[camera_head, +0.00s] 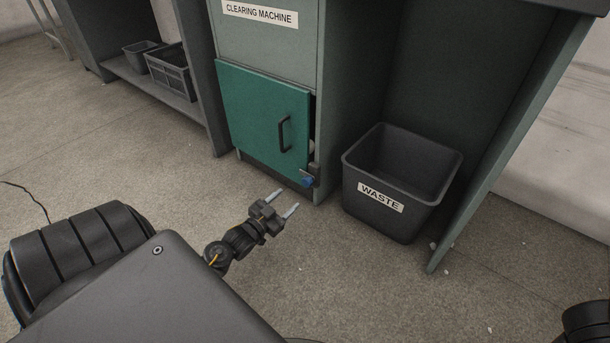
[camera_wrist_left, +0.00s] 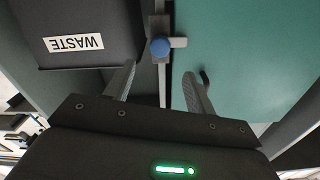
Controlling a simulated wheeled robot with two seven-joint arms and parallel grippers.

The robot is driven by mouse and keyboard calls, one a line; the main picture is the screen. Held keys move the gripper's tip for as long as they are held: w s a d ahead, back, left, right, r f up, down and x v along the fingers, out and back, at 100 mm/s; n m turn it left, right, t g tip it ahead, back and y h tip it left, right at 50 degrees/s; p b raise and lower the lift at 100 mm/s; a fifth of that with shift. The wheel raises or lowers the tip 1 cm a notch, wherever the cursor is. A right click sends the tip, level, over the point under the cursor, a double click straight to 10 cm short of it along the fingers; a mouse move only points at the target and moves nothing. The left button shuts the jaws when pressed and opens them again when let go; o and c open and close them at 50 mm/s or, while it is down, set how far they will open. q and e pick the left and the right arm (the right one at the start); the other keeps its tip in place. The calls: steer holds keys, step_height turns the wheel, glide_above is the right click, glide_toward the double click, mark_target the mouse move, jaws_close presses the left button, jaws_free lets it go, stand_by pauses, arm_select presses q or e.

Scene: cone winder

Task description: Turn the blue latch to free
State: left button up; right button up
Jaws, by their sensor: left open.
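The blue latch (camera_head: 307,181) sits at the lower right corner of the green door (camera_head: 262,115) of the clearing machine. In the left wrist view the latch's round blue knob (camera_wrist_left: 160,47) shows ahead, between the directions of my two fingers, with a light grey bar beside it reaching over the door's edge. My left gripper (camera_head: 284,203) is open and empty, in front of the latch and apart from it. Its fingers also show in the left wrist view (camera_wrist_left: 158,82). The door has a dark handle (camera_head: 284,133) and a dark gap along its right edge. My right gripper is not in view.
A dark waste bin (camera_head: 399,201) stands on the floor right of the latch, close to it. A grey-green panel (camera_head: 510,140) stands beyond the bin. A shelf with dark crates (camera_head: 170,70) is at the far left. The floor before the door is clear.

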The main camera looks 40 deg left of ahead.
mark_target(306, 184)
arm_select(q)
steer(key=w+b, duration=0.1)
steer(key=w, duration=0.2)
steer(key=w+b, duration=0.4)
steer(key=w, duration=0.1)
steer(key=shift+w+a+f, duration=0.1)
steer(key=shift+w+f, duration=0.15)
steer(key=shift+w, duration=0.05)
steer(key=shift+w+r, duration=0.15)
steer(key=shift+w, duration=0.5)
steer(key=shift+c, duration=0.2)
steer(key=c, duration=0.9)
steer(key=shift+c, duration=0.2)
